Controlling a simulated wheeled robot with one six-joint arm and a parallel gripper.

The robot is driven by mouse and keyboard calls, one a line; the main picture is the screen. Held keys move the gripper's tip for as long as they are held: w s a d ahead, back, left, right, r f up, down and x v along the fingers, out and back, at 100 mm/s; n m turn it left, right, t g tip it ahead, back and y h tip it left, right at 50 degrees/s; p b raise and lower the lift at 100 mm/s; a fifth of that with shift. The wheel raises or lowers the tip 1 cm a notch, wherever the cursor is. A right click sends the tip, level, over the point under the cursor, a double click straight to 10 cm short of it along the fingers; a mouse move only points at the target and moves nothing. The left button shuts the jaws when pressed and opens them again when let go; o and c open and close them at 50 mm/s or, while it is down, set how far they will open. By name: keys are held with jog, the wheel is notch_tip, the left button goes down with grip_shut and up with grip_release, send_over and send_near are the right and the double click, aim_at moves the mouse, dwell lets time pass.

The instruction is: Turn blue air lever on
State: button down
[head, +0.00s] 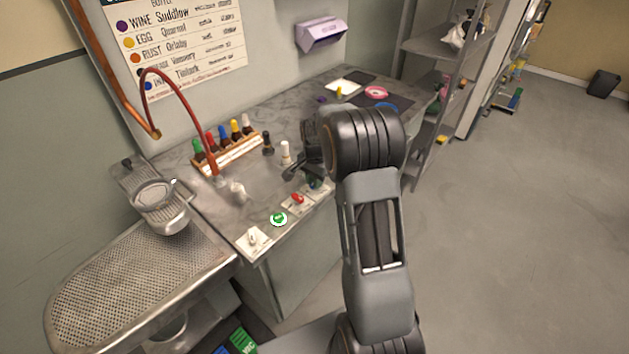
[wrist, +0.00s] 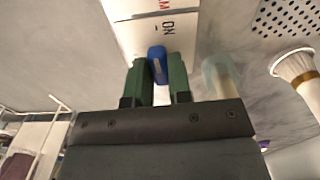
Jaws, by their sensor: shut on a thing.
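The blue air lever (wrist: 156,62) shows in the wrist view, between the two green fingertips of my gripper (wrist: 158,80). The fingers are shut on it, one on each side. The lever stands on a white plate (wrist: 135,35) printed with "ON" and some red letters, partly cut off by the frame edge. In the head view my gripper (head: 315,182) is low over the front edge of the worktop, at the right end of the row of controls. The blue lever is hidden there behind the gripper and arm.
A red lever (head: 297,198), a round green-and-white control (head: 278,219) and a white lever plate (head: 253,241) sit left of my gripper. A bottle rack (head: 225,152), a red hose (head: 185,105) and loose bottles stand behind. A perforated board (head: 140,285) is at left.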

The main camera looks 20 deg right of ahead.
jog(key=shift+m, duration=0.5)
jog(key=c, duration=1)
grip_release()
jog(key=shift+c, duration=0.2)
notch_tip(320, 180, up, 14)
jog(key=s+a+n+t, duration=0.1)
jog(key=s+a+n, duration=0.2)
jog(key=s, duration=0.4)
jog(key=s+a+n+t, duration=0.1)
jog(key=s+a+n, duration=0.3)
jog(key=s+n, duration=0.2)
jog(key=s+a+f+n+t, duration=0.1)
jog(key=s+a+n, duration=0.2)
jog(key=s, duration=0.6)
jog(key=shift+s+a+n+t, duration=0.2)
jog(key=shift+a+n+t, duration=0.2)
jog(key=shift+n, duration=0.4)
